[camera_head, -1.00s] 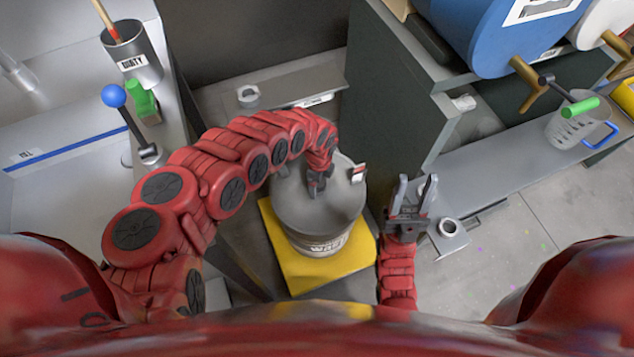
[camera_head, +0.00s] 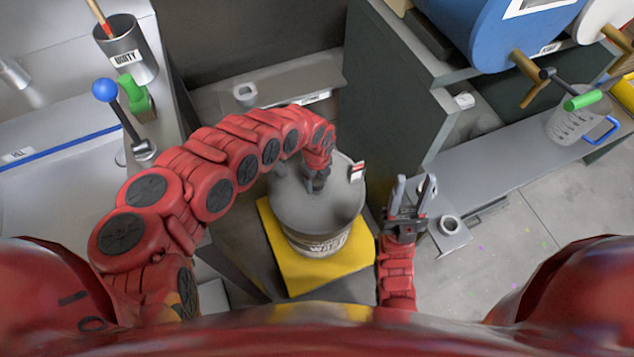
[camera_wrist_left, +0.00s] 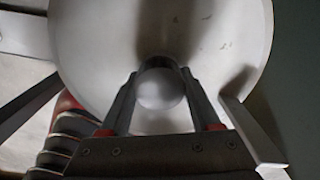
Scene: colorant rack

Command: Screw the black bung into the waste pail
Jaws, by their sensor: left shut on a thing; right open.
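The grey waste pail (camera_head: 338,203) stands upright on a yellow base, its round lid facing up. My left gripper (camera_head: 314,184) reaches down onto the middle of the lid. In the left wrist view the two dark fingers (camera_wrist_left: 160,88) are shut on a rounded piece, taken as the bung (camera_wrist_left: 158,90), against the pale lid (camera_wrist_left: 90,45). It looks grey there, with a dark edge behind it. The fingers hide most of it, so I cannot tell how deep it sits. My right gripper (camera_head: 410,192) is open and empty, right of the pail, fingers pointing up.
A yellow platform (camera_head: 285,272) lies under the pail. A dark cabinet (camera_head: 395,95) rises behind right. A metal bracket with a ring (camera_head: 450,226) is beside my right gripper. A counter with a DIRTY cup (camera_head: 124,55) stands at left.

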